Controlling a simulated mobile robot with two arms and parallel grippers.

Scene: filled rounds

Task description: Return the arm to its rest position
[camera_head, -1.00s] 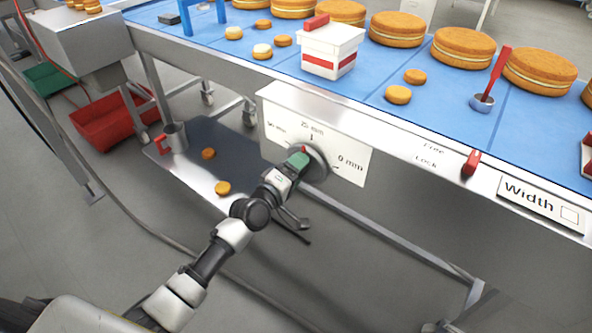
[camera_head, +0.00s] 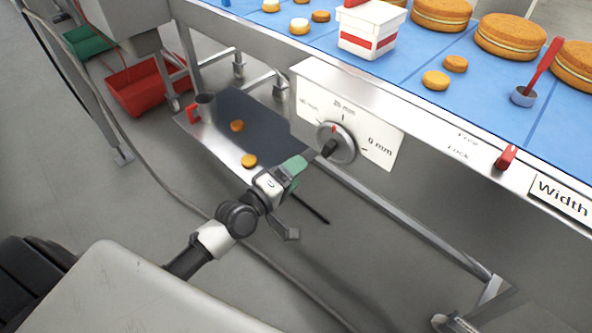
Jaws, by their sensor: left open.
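My left arm reaches in from the lower left. Its gripper (camera_head: 298,164), with green fingers, is open in front of the machine, below and left of the dial. It appears apart from the dial and holds nothing that I can see. The round dial (camera_head: 341,150) sits on a white panel (camera_head: 380,122) marked in mm. A red mark shows at the dial's top left, and its dark knob points to the lower left. My right gripper is not in view.
A blue conveyor (camera_head: 420,65) carries filled rounds and a white tub (camera_head: 371,30). A red lever (camera_head: 506,157) is on the front rail. A lower metal tray (camera_head: 262,120) holds two small rounds. A red crate (camera_head: 150,88) stands at the left. Floor is open below.

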